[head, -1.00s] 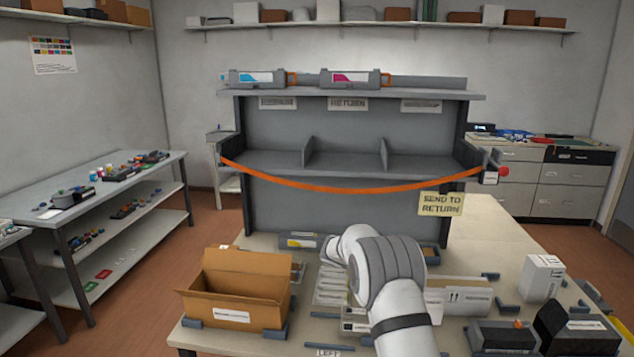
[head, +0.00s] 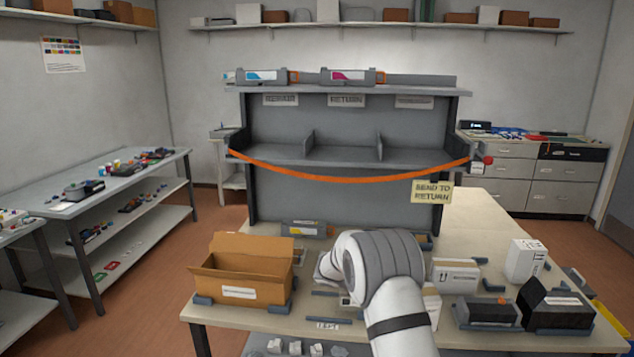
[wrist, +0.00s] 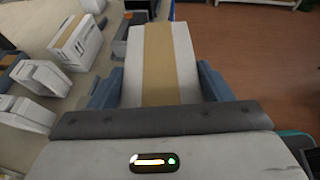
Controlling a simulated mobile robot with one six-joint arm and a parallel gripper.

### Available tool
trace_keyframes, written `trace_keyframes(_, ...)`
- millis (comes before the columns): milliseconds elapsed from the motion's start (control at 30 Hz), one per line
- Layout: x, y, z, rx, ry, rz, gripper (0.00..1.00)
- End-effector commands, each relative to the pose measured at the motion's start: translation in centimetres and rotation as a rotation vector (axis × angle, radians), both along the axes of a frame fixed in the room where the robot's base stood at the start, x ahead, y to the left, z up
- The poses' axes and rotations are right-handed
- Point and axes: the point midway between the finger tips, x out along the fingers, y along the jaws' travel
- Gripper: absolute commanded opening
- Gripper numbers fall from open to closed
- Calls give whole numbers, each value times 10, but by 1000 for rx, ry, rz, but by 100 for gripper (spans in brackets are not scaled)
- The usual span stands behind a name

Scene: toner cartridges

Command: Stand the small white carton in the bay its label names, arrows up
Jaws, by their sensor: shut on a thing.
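My gripper (wrist: 160,88) is shut on a white carton (wrist: 184,60) with a tan tape band; its blue-grey fingers press both sides in the wrist view. No label or arrows show on the face I see. In the head view my arm hides the gripper, and a white piece (head: 431,306) shows just right of the arm; I cannot tell if it is the held carton. The grey rack (head: 262,203) has three bays. The middle sign reads RETURN (head: 346,100); the side signs are hard to read. A yellow note (head: 431,192) reads SEND TO RETURN.
An orange strap (head: 345,181) sags across the bay fronts. An open brown box (head: 240,290) stands at the table's left. A white carton with arrows (head: 455,276), an upright white carton (head: 525,261) and dark trays (head: 487,312) crowd the right. The table's back right is clear.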

Motion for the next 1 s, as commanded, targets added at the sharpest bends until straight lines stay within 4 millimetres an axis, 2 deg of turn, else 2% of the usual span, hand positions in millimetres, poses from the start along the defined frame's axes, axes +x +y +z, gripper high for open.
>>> trace_keyframes(267, -27, 26, -43, 0, 7, 244, 13)
trace_keyframes(500, -71, 56, -91, 1, 8, 500, 13)
trace_keyframes(633, -92, 66, -108, 1, 5, 582, 13)
trace_keyframes(733, -102, 71, -115, 1, 2, 619, 13)
trace_keyframes(833, -104, 72, -114, 1, -2, 650, 13)
trace_keyframes(1000, -90, 69, -87, 0, -8, 769, 13)
